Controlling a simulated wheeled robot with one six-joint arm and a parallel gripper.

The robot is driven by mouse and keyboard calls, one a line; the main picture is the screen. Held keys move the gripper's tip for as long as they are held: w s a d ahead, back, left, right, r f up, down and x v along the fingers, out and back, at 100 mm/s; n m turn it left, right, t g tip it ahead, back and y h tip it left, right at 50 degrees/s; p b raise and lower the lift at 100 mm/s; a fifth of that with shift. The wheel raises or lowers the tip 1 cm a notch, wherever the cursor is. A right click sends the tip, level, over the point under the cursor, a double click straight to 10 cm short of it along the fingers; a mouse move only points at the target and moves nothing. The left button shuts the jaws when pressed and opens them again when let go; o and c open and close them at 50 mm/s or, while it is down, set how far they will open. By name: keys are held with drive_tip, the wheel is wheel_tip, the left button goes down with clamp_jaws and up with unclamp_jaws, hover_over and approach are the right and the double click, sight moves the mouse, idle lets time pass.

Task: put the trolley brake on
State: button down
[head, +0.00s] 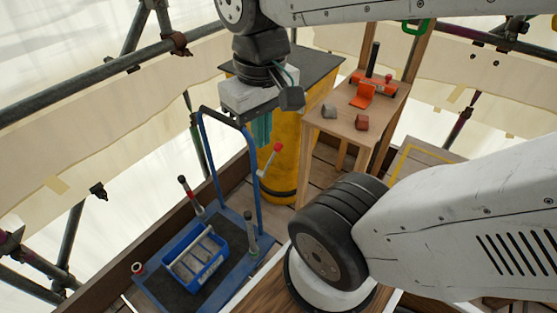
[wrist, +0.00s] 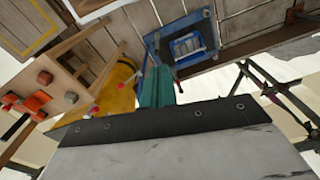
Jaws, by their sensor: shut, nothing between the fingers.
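The blue trolley (head: 160,289) stands on the planks at lower left in the head view, its tubular handle (head: 222,118) upright. A lever with a red knob (head: 277,147) slants up beside the handle's right post, in front of the yellow drum; I cannot tell for sure that it is the brake. The trolley deck also shows in the wrist view (wrist: 154,42). My gripper (head: 262,142) has teal fingers, pointing down above and behind the trolley's right side, near the drum. The fingers (wrist: 157,100) are together and empty in the wrist view, apart from the lever.
A blue tote (head: 207,268) and upright tools sit on the trolley. A yellow drum (head: 289,150) with a dark top stands behind my gripper. Scaffold poles line the left.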

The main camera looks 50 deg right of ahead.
drive_tip(key=w+d+f+m+g+y, duration=0.4)
drive_tip(key=d+f+m, duration=0.25)
drive_tip(key=f, duration=0.25)
drive_tip(key=m+t+y, duration=0.2)
drive_tip(key=m+t, duration=1.7)
drive_tip(key=t, duration=0.2)
approach(271, 159)
drive_tip(key=s+d+f, duration=0.3)
drive_tip(key=s+f, duration=0.1)
drive_tip(key=d+h, duration=0.2)
drive_tip(key=d, duration=0.1)
drive_tip(key=w+d+t+h, duration=0.1)
drive_tip(key=shift+d+r, duration=0.3)
drive_tip(key=shift+d, duration=0.1)
drive_tip(key=w+a+r, duration=0.2)
drive_tip(key=w, duration=0.3)
drive_tip(key=w+a+r, duration=0.2)
drive_tip(key=w, duration=0.3)
